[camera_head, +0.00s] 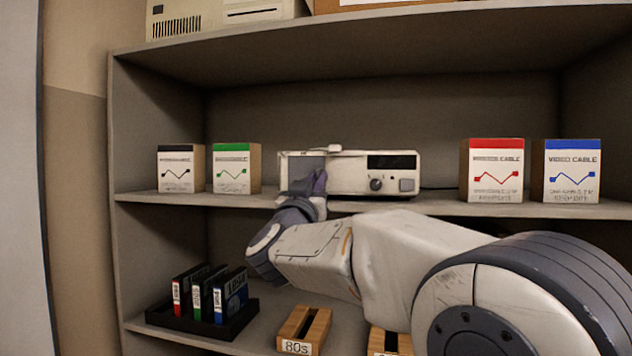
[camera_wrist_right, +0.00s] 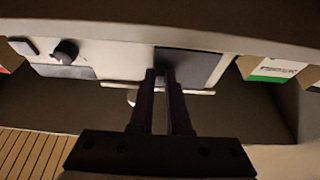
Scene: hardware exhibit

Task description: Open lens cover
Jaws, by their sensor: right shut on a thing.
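A cream projector-like device (camera_head: 347,172) stands on the middle shelf. A grey panel on the left of its front looks like the lens cover (camera_head: 304,163). The panel also shows in the right wrist view (camera_wrist_right: 203,66), where the picture is turned over. My right gripper (camera_head: 314,182) is at the device's front, over the panel's lower part. In the right wrist view its fingers (camera_wrist_right: 163,76) are close together at the panel's knob-side edge. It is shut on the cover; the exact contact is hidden. My left gripper is not in view.
White-fronted boxes stand left, including a green-topped one (camera_head: 236,168); a red-topped box (camera_head: 491,171) and a blue-topped box (camera_head: 565,171) stand right. Below are a black tray (camera_head: 236,322) of cartridges and a wooden 80s holder (camera_head: 304,328). My right arm covers the lower right.

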